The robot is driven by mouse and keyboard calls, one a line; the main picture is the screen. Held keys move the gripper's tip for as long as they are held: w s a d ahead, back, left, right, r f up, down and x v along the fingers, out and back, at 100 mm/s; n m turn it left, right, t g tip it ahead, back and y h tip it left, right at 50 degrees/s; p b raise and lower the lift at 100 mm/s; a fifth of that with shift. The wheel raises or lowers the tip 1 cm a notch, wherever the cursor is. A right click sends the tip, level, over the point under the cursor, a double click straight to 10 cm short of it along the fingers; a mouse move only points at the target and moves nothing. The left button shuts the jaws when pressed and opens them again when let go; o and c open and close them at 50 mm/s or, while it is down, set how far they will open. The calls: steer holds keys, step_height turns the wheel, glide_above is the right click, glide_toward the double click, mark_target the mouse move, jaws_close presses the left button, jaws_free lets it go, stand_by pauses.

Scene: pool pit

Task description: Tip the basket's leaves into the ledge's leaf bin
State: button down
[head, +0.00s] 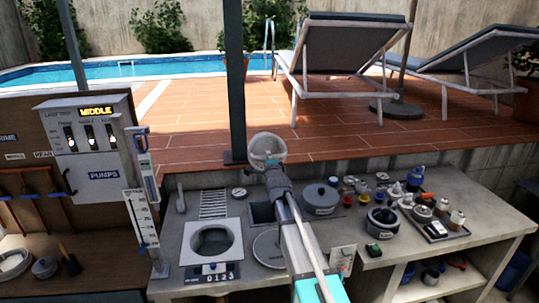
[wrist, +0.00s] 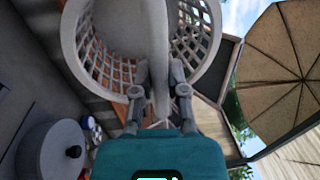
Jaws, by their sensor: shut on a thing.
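The white lattice basket (head: 267,147) is held up above the back edge of the grey counter, in front of the tiled deck. In the wrist view the basket (wrist: 92,50) fills the top, with slotted sides, a round rim and a bar-like handle down the middle. My gripper (wrist: 158,85) is shut on that handle; in the head view my gripper (head: 271,172) is just below the basket. I cannot make out leaves in it. A dark square opening (head: 261,213) in the counter, partly behind my arm, may be the leaf bin; I cannot tell for sure.
A white square frame with a round well (head: 213,240) is left of my arm, beside a round lid (head: 268,248). A lidded grey pot (head: 320,198) and a tray of bottles (head: 436,216) are right. A dark post (head: 235,80) stands close behind the basket.

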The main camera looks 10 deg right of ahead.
steer(key=shift+r+g+p, duration=1.1)
steer(key=shift+r+p, duration=0.05)
steer(key=shift+p, duration=1.35)
steer(key=shift+f, duration=0.15)
steer(key=shift+f+b, duration=0.4)
steer(key=shift+b, duration=0.05)
